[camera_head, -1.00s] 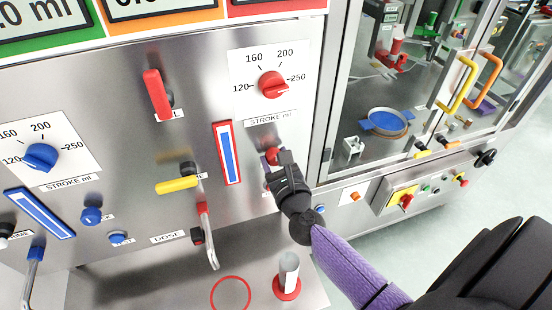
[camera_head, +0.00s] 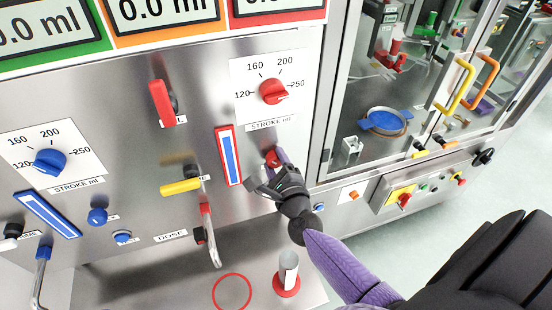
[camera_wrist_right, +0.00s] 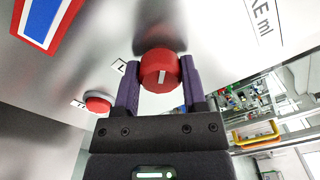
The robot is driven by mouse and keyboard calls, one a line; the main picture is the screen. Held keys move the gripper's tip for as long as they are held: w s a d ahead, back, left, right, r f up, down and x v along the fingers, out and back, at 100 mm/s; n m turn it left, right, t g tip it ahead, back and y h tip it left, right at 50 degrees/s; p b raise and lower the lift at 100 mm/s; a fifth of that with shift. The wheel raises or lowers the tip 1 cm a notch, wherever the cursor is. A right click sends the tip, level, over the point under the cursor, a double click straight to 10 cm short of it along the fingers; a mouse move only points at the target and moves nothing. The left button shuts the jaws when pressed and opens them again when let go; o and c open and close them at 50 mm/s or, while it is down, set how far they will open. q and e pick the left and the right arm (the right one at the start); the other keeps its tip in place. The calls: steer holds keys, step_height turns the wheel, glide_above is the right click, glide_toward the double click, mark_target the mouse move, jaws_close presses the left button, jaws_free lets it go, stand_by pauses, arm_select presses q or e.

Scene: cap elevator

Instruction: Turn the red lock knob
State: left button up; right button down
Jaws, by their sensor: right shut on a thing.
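The red lock knob (camera_head: 272,154) is on the steel front panel, below the red stroke dial. In the right wrist view the knob (camera_wrist_right: 160,69) is round and red with a short white mark on its face. My right gripper (camera_head: 274,165) is at the panel with its purple fingers on either side of the knob, shut on it. The gripper hides part of the knob in the head view. My left gripper is not in view.
The red stroke dial (camera_head: 273,91) is above, and a red-framed blue gauge (camera_head: 228,156) is to the left. A red button (camera_wrist_right: 98,103) is close to the gripper. A yellow lever (camera_head: 181,186) and a red-sleeved lever (camera_head: 208,226) stick out. A glass cabinet is to the right.

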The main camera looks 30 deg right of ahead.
steer(key=n+p, duration=0.1)
steer(key=n, duration=0.5)
steer(key=shift+n+p, duration=0.3)
steer(key=shift+p, duration=0.05)
steer(key=n+p, duration=0.1)
steer(key=n, duration=0.4)
steer(key=shift+f, duration=0.1)
steer(key=shift+n, duration=0.3)
steer(key=shift+f, duration=0.1)
steer(key=shift+c, duration=0.7)
jaws_free()
steer(key=v, duration=1)
steer(key=shift+d, duration=0.1)
